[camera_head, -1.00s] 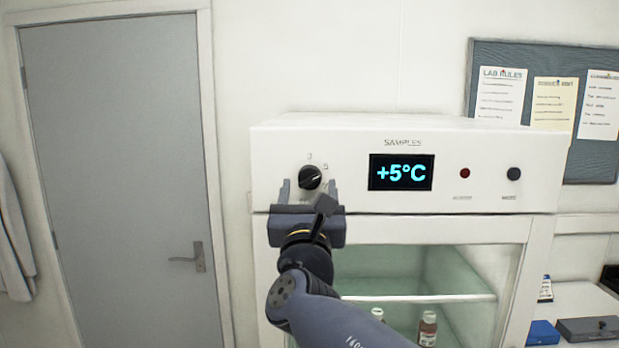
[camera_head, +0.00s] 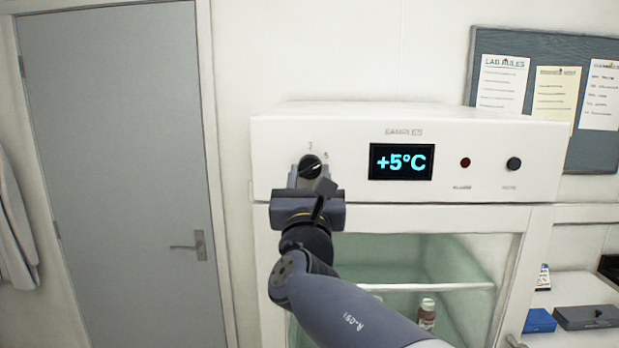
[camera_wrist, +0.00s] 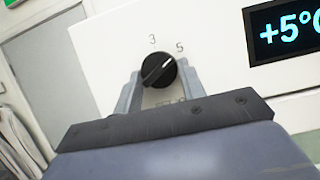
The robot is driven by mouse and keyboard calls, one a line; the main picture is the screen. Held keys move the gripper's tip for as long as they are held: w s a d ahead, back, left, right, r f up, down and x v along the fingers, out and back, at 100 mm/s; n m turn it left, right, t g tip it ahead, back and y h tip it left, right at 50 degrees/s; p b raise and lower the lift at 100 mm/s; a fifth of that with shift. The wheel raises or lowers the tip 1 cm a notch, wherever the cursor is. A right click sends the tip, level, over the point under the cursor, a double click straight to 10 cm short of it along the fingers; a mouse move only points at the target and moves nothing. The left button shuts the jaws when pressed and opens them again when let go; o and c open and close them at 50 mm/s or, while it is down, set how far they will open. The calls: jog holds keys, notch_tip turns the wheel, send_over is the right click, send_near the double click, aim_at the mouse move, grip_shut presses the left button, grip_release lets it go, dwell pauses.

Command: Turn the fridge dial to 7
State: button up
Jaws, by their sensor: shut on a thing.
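The fridge dial (camera_head: 311,167) is a round black knob with a white pointer line on the left of the white fridge's top panel (camera_head: 470,190). In the wrist view the dial (camera_wrist: 158,71) has the marks 3 and 5 above it, and its pointer aims up and right, towards the 5. The other marks are hidden. My gripper (camera_head: 311,176) is at the dial from below. In the wrist view my gripper (camera_wrist: 160,82) has one finger on each side of the knob, shut on it. The display (camera_head: 401,162) reads +5°C.
A red light (camera_head: 465,163) and a black button (camera_head: 514,164) are right of the display. Below is the fridge's glass front, with a bottle (camera_head: 427,312) inside. A grey door (camera_head: 115,150) is at the left. A pinboard (camera_head: 600,150) hangs at the right.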

jog(key=shift+a+f+m+b, duration=0.1)
jog(key=shift+m+b, duration=0.4)
jog(key=shift+m+h+b, duration=0.75)
jog(key=shift+m+h, duration=0.05)
jog(key=shift+m, duration=0.1)
jog(key=m+h+b, duration=0.1)
jog(key=m, duration=0.1)
jog(key=m+b, duration=0.1)
jog(key=shift+a+m+g+h, duration=0.2)
jog(key=shift+m+g+h, duration=0.1)
jog(key=shift+m+h, duration=0.1)
jog(key=m+h+b, duration=0.1)
jog(key=m, duration=0.1)
jog(key=m+g+h+b, duration=0.1)
jog(key=m, duration=0.1)
jog(key=shift+a+m, duration=0.15)
jog(key=shift+m, duration=0.25)
jog(key=shift+a+r+m+g+h+b, duration=0.15)
jog(key=shift+m+g+h, duration=0.15)
jog(key=shift+m, duration=0.45)
jog(key=shift+d+r+m+g+h+b, duration=0.1)
jog(key=shift+m+g+h+b, duration=0.2)
jog(key=shift+m, duration=0.5)
jog(key=shift+a+r+m+g+h+b, duration=0.1)
jog(key=shift+m+g, duration=0.3)
jog(key=shift+m, duration=0.65)
jog(key=o, duration=1)
jog(key=shift+c, duration=0.2)
